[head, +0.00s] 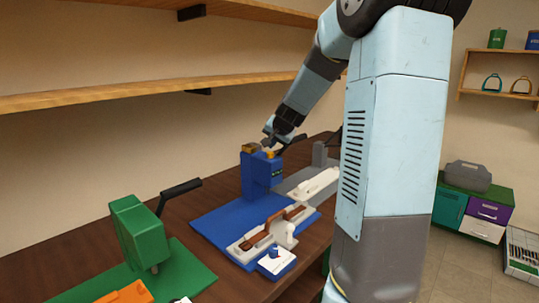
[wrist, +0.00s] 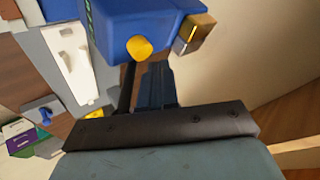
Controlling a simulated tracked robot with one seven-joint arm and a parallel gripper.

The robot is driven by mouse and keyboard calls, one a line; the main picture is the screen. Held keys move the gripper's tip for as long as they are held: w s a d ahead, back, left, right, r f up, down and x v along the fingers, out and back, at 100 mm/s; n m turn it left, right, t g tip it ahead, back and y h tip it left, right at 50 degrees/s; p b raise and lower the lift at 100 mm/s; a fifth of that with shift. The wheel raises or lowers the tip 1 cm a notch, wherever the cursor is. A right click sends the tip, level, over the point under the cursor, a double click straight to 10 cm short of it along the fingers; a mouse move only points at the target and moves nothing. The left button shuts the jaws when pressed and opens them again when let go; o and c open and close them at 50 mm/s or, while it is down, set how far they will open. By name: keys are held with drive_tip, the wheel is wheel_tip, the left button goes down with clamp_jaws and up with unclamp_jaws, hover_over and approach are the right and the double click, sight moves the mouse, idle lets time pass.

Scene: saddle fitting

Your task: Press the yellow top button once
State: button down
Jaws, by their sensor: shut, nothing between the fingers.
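The blue press (head: 256,175) stands on a blue base on the bench, and its top shows in the wrist view (wrist: 105,15). A round yellow button (wrist: 139,48) sits at the edge of that top in the wrist view. My gripper (head: 269,147) is over the top of the blue press. In the wrist view its shut, empty fingers (wrist: 156,68) end just below the button in the picture. I cannot tell whether they touch it. In the head view the button is small and partly hidden by my gripper.
A brassy block (wrist: 197,32) sits on the press beside the button. A green press (head: 135,230) with a black lever stands at the left. A brown and white fixture (head: 270,235) lies before the blue press. A grey station (head: 318,155) stands behind it. Wooden shelves (head: 150,92) hang above the bench.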

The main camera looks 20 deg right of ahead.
sight(272, 154)
drive_tip(key=shift+f, duration=1)
idle(1.3)
idle(0.4)
drive_tip(key=shift+r, duration=1.05)
drive_tip(key=shift+r, duration=0.1)
drive_tip(key=shift+r, duration=2.4)
